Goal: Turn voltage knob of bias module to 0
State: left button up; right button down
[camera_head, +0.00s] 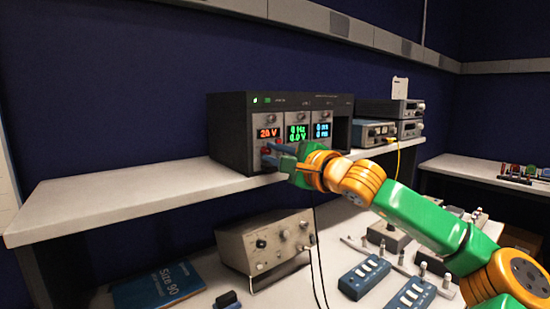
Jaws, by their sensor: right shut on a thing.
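A black instrument unit (232,120) stands on the white shelf, with several modules in its front. The left module has an orange-red display (268,132) that seems to read 28 V, though the digits are small. Beside it are a green display (297,132) and a blue display (321,130). My right gripper (272,156) is at the lower front of the left module, shut on what seems to be its knob. The fingers hide the knob, so its setting cannot be seen. My left gripper is not in view.
The white shelf (110,195) is bare to the left. More instruments (375,133) stand to the right of the unit. Below are a beige instrument box (240,240), a blue book (155,286) and blue switch boxes (365,277). Dark cables hang below the gripper.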

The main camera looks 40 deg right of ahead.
jog(key=n, duration=0.5)
jog(key=shift+n, duration=0.3)
jog(key=n, duration=0.5)
jog(key=shift+r, duration=0.1)
jog(key=shift+n, duration=0.4)
jog(key=c, duration=0.8)
grip_release()
jog(key=shift+w, duration=0.1)
